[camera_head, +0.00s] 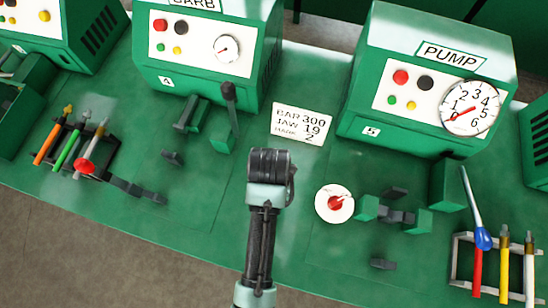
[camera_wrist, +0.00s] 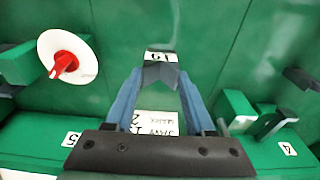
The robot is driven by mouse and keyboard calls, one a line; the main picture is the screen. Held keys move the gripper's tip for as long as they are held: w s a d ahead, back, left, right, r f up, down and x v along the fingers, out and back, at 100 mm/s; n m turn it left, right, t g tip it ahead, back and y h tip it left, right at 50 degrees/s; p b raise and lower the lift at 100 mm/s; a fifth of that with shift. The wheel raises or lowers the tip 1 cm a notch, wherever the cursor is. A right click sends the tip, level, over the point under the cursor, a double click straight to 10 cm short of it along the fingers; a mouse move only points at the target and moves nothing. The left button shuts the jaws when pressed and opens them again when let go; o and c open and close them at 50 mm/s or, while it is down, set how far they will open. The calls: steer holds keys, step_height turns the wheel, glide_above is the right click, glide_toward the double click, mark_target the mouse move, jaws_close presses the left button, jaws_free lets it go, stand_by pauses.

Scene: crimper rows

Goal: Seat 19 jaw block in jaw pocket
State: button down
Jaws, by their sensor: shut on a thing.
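My gripper (camera_wrist: 160,84) is shut on the 19 jaw block (camera_wrist: 160,72), a small grey block with a notched lower side and a pale "19" label, upside down in the wrist view. The block is held above green worktop. In the head view my gripper (camera_head: 270,165) is over the bench between stations 4 and 5; its fingers and the block are hidden. Right of it, green blocks (camera_head: 366,208) and dark grey pieces (camera_head: 396,217) form a cross-shaped fixture in front of the PUMP station; I cannot tell which part is the jaw pocket.
A white disc with a red knob (camera_head: 335,203) lies between my gripper and the fixture. A card (camera_head: 300,124) reads BAR 300, JAW 19, MARK 2. The PUMP box (camera_head: 425,80) and CARB box (camera_head: 195,50) stand behind. Racks of coloured tools stand left (camera_head: 112,160) and right (camera_head: 455,262).

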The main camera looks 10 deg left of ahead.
step_height(320, 180, down, 4)
steer(key=shift+s+d+f, duration=0.1)
steer(key=shift+d, duration=0.05)
steer(key=shift+f, duration=0.4)
steer(key=shift+f, duration=0.2)
steer(key=shift+c, duration=1.3)
jaws_free()
